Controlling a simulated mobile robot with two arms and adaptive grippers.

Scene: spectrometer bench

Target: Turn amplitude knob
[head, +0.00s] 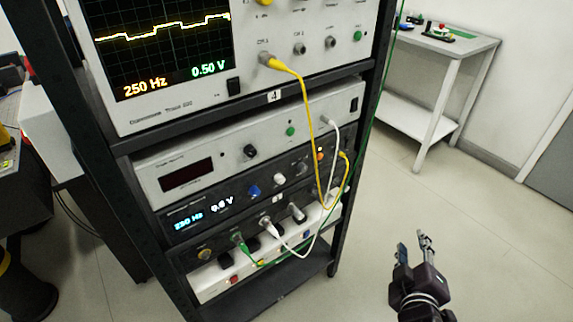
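A dark generator panel sits on the middle shelf of the rack. Its small display (203,209) shows a frequency in blue, which looks like 250 Hz, and a voltage in white whose digits are hard to read. It carries a blue knob (254,191) and a white knob (280,180); their labels are too small to tell which is the amplitude knob. The oscilloscope screen (160,45) above shows a stepped yellow trace, 250 Hz and 0.50 V. My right gripper (413,245) is open and empty, right of the rack and well apart from the knobs. My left gripper is out of view.
A yellow cable (309,110) and a white cable (333,150) hang across the right side of the panels. A white power strip (215,284) lies below. A side table (450,50) stands at the back right. The floor right of the rack is clear.

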